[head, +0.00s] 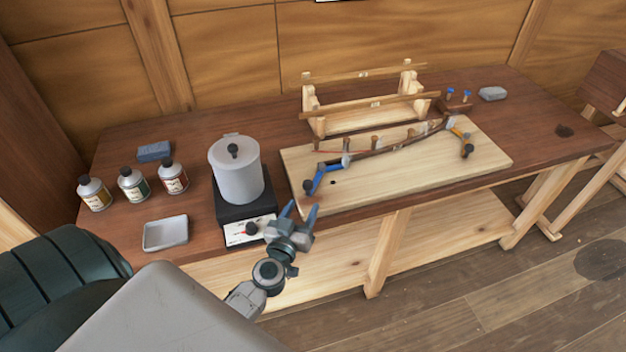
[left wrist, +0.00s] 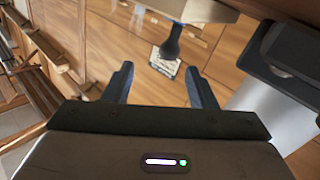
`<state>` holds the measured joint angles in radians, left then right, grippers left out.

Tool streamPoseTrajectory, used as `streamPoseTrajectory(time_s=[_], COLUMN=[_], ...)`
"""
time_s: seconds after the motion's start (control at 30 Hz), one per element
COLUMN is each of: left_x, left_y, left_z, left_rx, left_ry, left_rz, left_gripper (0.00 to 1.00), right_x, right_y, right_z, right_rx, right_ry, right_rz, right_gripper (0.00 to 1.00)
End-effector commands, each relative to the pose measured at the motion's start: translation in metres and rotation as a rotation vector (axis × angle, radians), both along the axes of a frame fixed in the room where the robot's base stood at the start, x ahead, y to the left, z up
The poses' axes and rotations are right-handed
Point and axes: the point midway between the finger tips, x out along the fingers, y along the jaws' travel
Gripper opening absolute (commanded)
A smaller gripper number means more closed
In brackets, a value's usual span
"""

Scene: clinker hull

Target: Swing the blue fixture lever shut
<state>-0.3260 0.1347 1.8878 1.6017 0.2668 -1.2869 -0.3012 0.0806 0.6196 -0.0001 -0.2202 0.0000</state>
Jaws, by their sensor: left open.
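The blue fixture lever (head: 318,176) is at the left front end of the pale fixture board (head: 400,185). Its dark knob points toward the board's left front corner. A long curved dark wooden strip (head: 392,148) runs along the fixture from this end to a yellow lever (head: 459,132) at the right. My left gripper (head: 300,209) is open and empty in front of the table edge, short of the blue lever. In the left wrist view a dark knobbed piece (left wrist: 171,43), probably the lever's knob, shows beyond and between the open fingers (left wrist: 160,82). My right gripper is not in view.
A grey lidded pot (head: 237,172) on a black heater (head: 246,222) stands close left of my gripper. A tray (head: 166,233), several bottles (head: 133,185) and a grey-blue block (head: 154,151) are farther left. A wooden rack (head: 365,103) stands behind the board.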

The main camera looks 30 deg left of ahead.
Motion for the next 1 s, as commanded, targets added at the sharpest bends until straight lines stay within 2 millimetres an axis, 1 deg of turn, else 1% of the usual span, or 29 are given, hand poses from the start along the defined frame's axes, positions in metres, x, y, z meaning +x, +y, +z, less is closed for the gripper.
streamPoseTrajectory(time_s=[0.03, 0.13, 0.23, 0.5, 0.7, 0.83, 1.0], left_x=[0.001, 0.004, 0.014, 0.063, 0.092, 0.101, 0.105], left_y=[0.005, 0.011, 0.014, 0.028, 0.036, 0.039, 0.04], left_z=[-0.002, -0.004, -0.004, -0.004, -0.005, -0.005, -0.005], left_rx=[-0.005, -0.008, -0.008, -0.008, -0.009, -0.008, -0.008], left_ry=[0.005, 0.011, 0.011, 0.01, 0.012, 0.013, 0.013], left_rz=[0.026, 0.051, 0.054, 0.053, 0.051, 0.051, 0.05], left_gripper=[0.52, 0.52, 0.52, 0.52, 0.52, 0.52, 0.52], right_x=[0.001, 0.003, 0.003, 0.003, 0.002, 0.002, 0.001], right_y=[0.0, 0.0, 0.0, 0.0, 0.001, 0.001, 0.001], right_z=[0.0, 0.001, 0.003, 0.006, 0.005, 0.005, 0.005], right_rx=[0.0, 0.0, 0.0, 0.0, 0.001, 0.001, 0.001], right_ry=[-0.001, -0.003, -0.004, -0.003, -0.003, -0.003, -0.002], right_rz=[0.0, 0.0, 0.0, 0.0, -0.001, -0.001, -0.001], right_gripper=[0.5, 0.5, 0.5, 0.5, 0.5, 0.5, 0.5])
